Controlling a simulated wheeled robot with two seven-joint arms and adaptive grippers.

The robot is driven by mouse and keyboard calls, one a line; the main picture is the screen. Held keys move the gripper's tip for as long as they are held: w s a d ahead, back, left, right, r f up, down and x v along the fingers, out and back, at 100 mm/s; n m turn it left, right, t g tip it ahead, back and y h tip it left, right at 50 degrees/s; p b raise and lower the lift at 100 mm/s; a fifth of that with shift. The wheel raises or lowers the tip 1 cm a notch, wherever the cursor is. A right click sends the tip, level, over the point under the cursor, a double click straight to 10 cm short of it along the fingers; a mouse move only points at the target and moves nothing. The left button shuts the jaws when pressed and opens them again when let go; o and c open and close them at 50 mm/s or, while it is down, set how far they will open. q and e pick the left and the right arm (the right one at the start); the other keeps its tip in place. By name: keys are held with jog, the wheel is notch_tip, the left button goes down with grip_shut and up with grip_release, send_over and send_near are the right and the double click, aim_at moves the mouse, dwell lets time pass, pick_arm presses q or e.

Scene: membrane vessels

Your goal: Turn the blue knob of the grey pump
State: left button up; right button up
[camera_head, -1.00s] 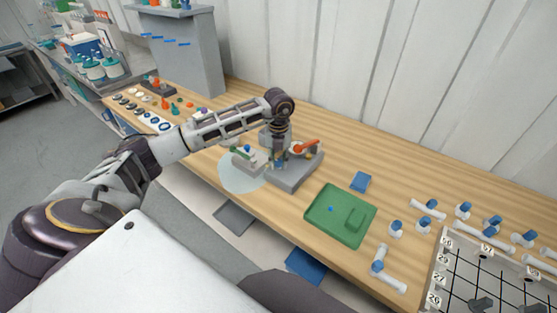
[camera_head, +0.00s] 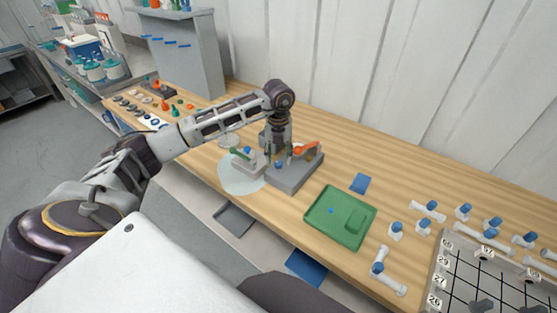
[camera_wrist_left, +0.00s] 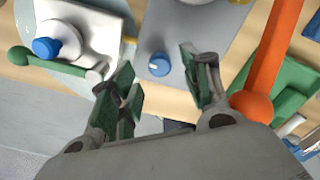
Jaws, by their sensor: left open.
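The grey pump (camera_head: 297,178) is a box on the wooden bench with an orange lever on its right. Its blue knob (camera_head: 278,164) faces the front; in the left wrist view the knob (camera_wrist_left: 159,65) has a small white mark. My left gripper (camera_head: 279,157) is open and pointed down over the pump. In the left wrist view its green-padded fingers (camera_wrist_left: 160,85) stand apart on either side of the knob, with nothing between them gripped. I cannot tell how far above the knob the tips are. My right gripper is not in view.
A pale device (camera_head: 247,164) with a green lever and its own blue knob (camera_wrist_left: 46,47) stands close to the left. The orange lever (camera_wrist_left: 273,60) rises close to the right finger. A green tray (camera_head: 325,220) lies to the right; white fittings with blue parts are farther right.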

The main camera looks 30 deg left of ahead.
aim_at(278, 163)
pick_arm(q)
notch_tip(278, 163, up, 9)
dwell(0.5)
jog(key=shift+f, duration=0.1)
dwell(0.5)
